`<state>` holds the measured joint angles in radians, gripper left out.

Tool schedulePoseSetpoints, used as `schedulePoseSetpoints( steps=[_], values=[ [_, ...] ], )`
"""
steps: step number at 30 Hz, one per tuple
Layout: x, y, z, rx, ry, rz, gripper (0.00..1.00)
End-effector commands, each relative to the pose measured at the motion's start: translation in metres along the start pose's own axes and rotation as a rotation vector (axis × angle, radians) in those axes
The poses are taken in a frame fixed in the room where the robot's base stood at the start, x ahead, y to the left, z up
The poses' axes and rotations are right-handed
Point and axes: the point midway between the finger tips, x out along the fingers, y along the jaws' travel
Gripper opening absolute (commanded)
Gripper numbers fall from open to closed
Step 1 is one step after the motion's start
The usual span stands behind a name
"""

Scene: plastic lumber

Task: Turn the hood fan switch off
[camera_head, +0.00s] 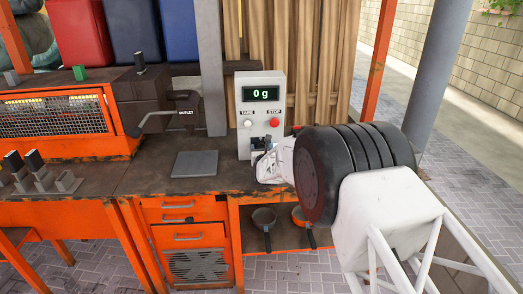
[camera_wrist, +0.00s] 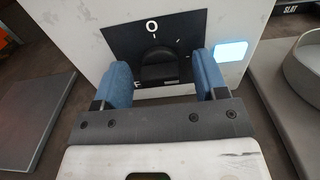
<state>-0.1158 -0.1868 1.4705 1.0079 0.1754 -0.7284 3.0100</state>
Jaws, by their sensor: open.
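The fan switch shows in the wrist view as a black rotary knob (camera_wrist: 158,70) on a black plate (camera_wrist: 122,45) with white markings, including a circle above the knob. The plate is on the front of a white box (camera_head: 261,90), whose display reads "0 g". In the head view the switch is a small dark shape low on that box, partly hidden by my gripper (camera_head: 268,148). In the wrist view my gripper (camera_wrist: 161,80) is open, its blue fingers on either side of the knob. I cannot tell whether they touch it.
A pale blue light (camera_wrist: 231,51) glows right of the plate. The box has a white TARE button (camera_head: 248,124) and a red STOP button (camera_head: 274,123). A flat grey plate (camera_head: 195,164) lies left of it on the dark bench. Pans (camera_head: 264,218) sit on the shelf below.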

Motion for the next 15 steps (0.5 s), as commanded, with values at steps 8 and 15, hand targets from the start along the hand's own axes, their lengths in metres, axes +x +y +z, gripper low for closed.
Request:
schedulePoseSetpoints(
  steps=[8, 15],
  values=[
    [-0.0001, 0.0000, 0.0001, 0.000, 0.000, 0.000, 0.43],
    [-0.0002, -0.0002, 0.0001, 0.000, 0.000, 0.000, 0.17]
  ],
)
